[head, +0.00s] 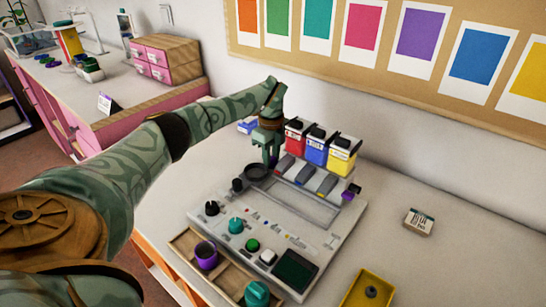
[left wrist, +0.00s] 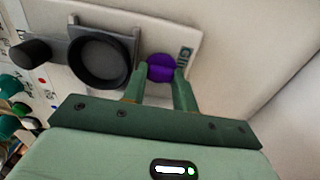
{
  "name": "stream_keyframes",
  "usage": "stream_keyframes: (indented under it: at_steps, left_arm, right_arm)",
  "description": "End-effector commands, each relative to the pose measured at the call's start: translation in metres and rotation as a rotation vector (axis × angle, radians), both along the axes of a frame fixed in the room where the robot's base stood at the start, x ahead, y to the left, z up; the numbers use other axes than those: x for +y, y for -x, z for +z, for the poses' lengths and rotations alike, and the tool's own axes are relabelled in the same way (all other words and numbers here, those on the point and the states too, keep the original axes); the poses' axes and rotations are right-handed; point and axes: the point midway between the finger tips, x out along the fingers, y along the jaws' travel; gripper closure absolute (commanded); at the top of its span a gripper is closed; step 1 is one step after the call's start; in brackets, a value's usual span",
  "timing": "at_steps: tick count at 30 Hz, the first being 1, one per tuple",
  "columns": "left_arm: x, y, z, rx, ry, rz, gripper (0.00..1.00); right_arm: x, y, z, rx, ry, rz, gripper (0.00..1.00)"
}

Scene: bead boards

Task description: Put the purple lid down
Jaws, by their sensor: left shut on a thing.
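The purple lid (left wrist: 161,67) is small and round and shows between my left fingertips in the left wrist view. My left gripper (left wrist: 161,80) is shut on it, over a corner of the pale machine near a dark printed label. In the head view my left gripper (head: 270,160) points down at the back left of the machine (head: 325,235), beside a round black ring (head: 256,171). The lid cannot be made out there. Whether it touches the surface below is unclear. My right gripper is not in view.
Red (head: 295,136), blue (head: 316,147) and yellow (head: 342,158) canisters stand close to the right of my left gripper. A wooden tray (head: 183,241) with a purple cup (head: 206,256) lies in front. A yellow tray (head: 357,290) is at the lower right. The table's right side is mostly clear.

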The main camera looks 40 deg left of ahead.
Motion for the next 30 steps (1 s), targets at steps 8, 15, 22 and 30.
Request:
stream_keyframes:
  at_steps: [8, 15, 22, 30]
  left_arm:
    - [0.000, 0.000, -0.001, 0.000, -0.001, -0.001, 0.93]
    - [0.000, 0.000, -0.002, 0.000, -0.001, -0.001, 0.63]
    - [0.000, 0.000, 0.013, -0.005, -0.003, -0.001, 0.63]
    - [0.000, 0.000, 0.078, -0.008, -0.002, -0.001, 0.63]
  right_arm:
    - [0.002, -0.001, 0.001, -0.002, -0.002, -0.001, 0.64]
    - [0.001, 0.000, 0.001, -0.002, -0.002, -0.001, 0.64]
    - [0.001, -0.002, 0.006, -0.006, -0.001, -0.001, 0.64]
    - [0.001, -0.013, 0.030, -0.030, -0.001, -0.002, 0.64]
